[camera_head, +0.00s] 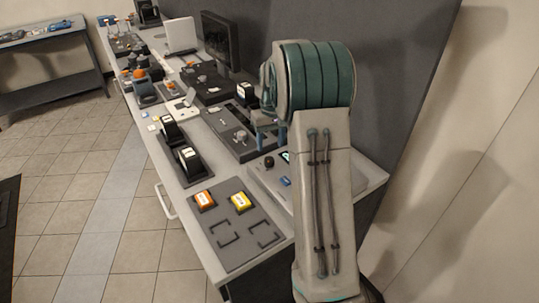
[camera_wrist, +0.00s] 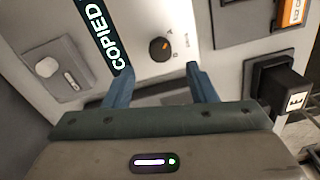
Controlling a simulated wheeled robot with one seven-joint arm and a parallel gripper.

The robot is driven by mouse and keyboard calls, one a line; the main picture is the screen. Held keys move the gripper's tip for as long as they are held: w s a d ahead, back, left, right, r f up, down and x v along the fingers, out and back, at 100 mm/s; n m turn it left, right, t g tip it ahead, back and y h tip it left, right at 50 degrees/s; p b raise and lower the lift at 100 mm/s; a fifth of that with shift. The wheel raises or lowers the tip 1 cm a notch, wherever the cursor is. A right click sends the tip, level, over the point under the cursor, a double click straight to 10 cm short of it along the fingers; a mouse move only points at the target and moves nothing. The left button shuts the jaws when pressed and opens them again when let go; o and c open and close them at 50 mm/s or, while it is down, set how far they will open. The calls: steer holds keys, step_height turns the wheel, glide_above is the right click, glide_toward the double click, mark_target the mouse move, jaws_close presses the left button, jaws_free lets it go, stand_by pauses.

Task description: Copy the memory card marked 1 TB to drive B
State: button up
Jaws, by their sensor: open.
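My gripper (camera_head: 271,143) is open and empty, with blue fingers above a pale device (camera_head: 262,178) at the table's near right. In the wrist view, my gripper's fingertips (camera_wrist: 160,82) are apart, on either side of a grey face. A dark display (camera_wrist: 103,35) there reads "COPIED". A black knob with an orange mark (camera_wrist: 160,48) is beside it. I cannot make out a "1 TB" mark or a drive B.
Two black holders with white-labelled blocks (camera_head: 188,158) stand left of the device. A dark panel with a grey knob (camera_head: 240,136) and a monitor (camera_head: 219,42) are behind. Two bracket outlines on the mat are empty. A dark wall borders the table's right.

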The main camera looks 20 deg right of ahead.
mark_target(269, 159)
steer(key=f, duration=0.6)
steer(key=shift+a+p, duration=0.2)
steer(key=shift+p, duration=0.1)
steer(key=c, duration=1)
